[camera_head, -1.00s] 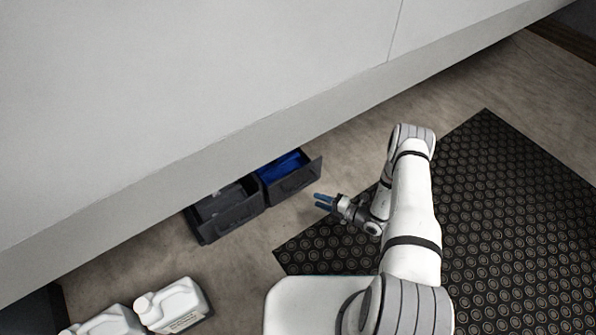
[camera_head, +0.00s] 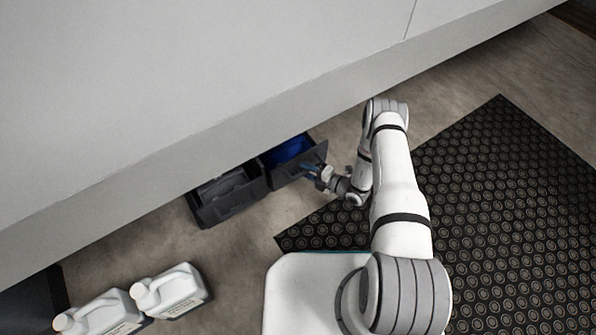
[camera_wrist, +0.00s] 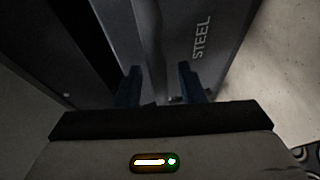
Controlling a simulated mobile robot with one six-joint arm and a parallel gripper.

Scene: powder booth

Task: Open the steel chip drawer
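The steel chip drawer (camera_head: 301,166) is a dark box under the long grey cabinet. It stands partly out, with something blue inside. In the wrist view its front (camera_wrist: 215,60) carries the word STEEL. My gripper (camera_head: 312,172) is at this front. In the wrist view my gripper's blue fingers (camera_wrist: 160,84) are apart, close to the front beside the lettering. A grey strip of the front shows between them; I cannot tell whether they touch it.
A second dark drawer (camera_head: 229,200) stands out to the left, with grey contents. The grey cabinet (camera_head: 180,80) overhangs both. Two white jugs (camera_head: 172,290) stand on the floor at lower left. A black studded mat (camera_head: 490,200) lies to the right. Bare floor lies before the drawers.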

